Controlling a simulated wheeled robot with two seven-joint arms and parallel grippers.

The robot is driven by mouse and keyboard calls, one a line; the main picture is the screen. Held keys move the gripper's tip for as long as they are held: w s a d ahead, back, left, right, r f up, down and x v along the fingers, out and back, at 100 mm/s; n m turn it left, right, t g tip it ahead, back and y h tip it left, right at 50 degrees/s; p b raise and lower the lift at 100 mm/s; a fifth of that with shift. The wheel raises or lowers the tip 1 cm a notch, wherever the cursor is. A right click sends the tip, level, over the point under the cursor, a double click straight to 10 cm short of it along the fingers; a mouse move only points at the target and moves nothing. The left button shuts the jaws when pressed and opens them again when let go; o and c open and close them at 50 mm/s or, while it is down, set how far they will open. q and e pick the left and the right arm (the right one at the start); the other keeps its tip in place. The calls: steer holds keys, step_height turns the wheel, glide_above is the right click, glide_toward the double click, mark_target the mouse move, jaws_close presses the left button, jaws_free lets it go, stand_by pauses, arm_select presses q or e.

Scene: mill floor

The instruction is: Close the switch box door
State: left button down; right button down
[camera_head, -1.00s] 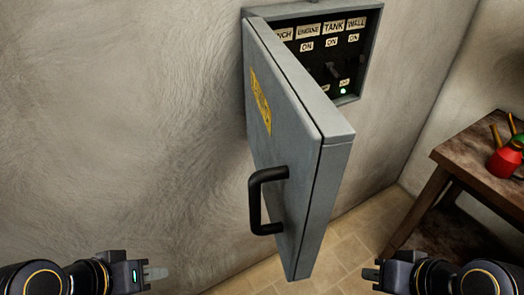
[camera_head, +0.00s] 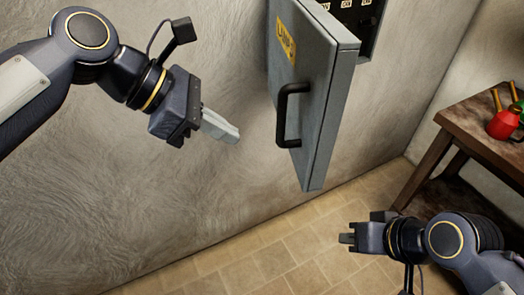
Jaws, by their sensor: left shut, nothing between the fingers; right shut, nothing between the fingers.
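The grey switch box door (camera_head: 318,95) stands swung open from the wall, with a yellow label on its face. Its black handle (camera_head: 284,115) faces left. Part of the switch box (camera_head: 368,25) shows behind the door at the top, with dark switches and pale labels; the rest is cut off or hidden. My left gripper (camera_head: 236,136) is shut and empty, just left of the handle and apart from it. My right gripper (camera_head: 343,238) is shut and empty, low at the right, below the door and clear of it.
A wooden table (camera_head: 470,120) stands at the right against the wall, with a red object (camera_head: 504,124) on it. The plaster wall (camera_head: 100,200) fills the left side. The tiled floor (camera_head: 280,245) below the door is clear.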

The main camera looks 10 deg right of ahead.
arm_select(q)
steer(key=b, duration=0.1)
glide_toward(303, 161)
step_height(303, 161, down, 4)
steer(key=shift+d+p, duration=0.3)
steer(key=shift+d, duration=1.75)
